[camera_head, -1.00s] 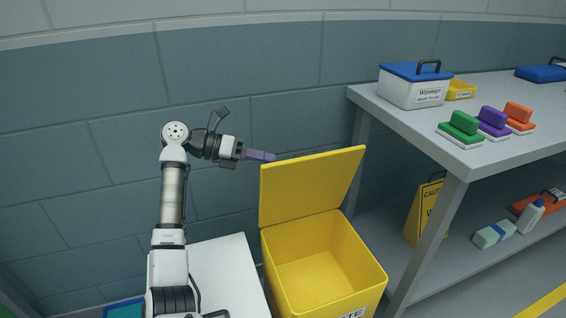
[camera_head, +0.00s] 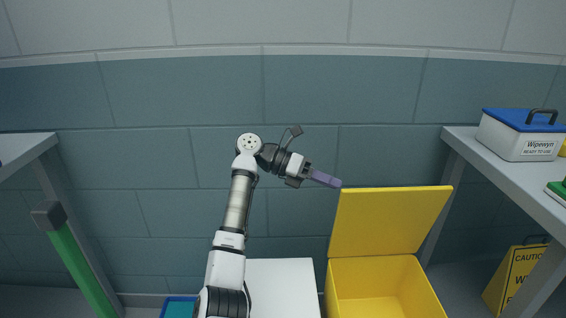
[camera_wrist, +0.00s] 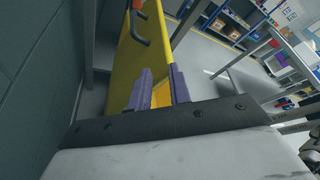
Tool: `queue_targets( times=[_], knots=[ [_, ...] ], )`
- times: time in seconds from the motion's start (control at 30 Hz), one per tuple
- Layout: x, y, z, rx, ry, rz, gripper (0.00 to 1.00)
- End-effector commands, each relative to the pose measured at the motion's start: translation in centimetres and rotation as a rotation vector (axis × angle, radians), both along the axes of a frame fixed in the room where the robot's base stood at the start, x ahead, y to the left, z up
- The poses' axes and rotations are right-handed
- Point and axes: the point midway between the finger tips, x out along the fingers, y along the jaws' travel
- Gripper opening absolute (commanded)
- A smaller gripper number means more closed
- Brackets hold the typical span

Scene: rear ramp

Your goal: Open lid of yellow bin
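The yellow bin (camera_head: 385,290) stands below and to the right of my gripper in the head view, its bottom cut off by the frame. Its yellow lid (camera_head: 390,222) is raised, standing up and leaning back at the rear of the open bin. My gripper (camera_head: 338,184) has purple fingers whose tips are at the lid's upper left corner; I cannot tell if they touch. In the wrist view the fingers (camera_wrist: 160,88) are apart, with yellow visible between and beyond them. The yellow panel of the lid (camera_wrist: 140,55) fills the middle there.
A white surface (camera_head: 283,285) is left of the bin. A grey table (camera_head: 500,175) at the right carries a white box with a blue lid (camera_head: 520,135). A yellow caution sign (camera_head: 515,275) stands under it. A green post (camera_head: 80,265) is at the left. The wall is close behind.

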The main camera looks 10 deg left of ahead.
Motion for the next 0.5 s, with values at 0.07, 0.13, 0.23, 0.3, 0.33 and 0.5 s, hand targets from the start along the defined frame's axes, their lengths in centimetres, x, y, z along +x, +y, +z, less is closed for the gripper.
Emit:
queue_targets(
  times=[0.07, 0.13, 0.23, 0.3, 0.33, 0.5],
  knots=[
    [0.1, 0.6, 0.2, 0.0, 0.0, 0.001, 0.2],
    [0.1, 1.1, 0.4, -0.001, -0.001, 0.002, 0.2],
    [0.2, 1.7, 0.6, 0.001, -0.001, 0.002, 0.2],
    [0.2, 2.2, 0.7, 0.0, 0.001, 0.002, 0.2],
    [0.2, 2.4, 0.8, 0.0, 0.001, 0.002, 0.2],
    [0.4, 3.5, 1.1, -0.001, 0.0, 0.002, 0.2]
  ],
)
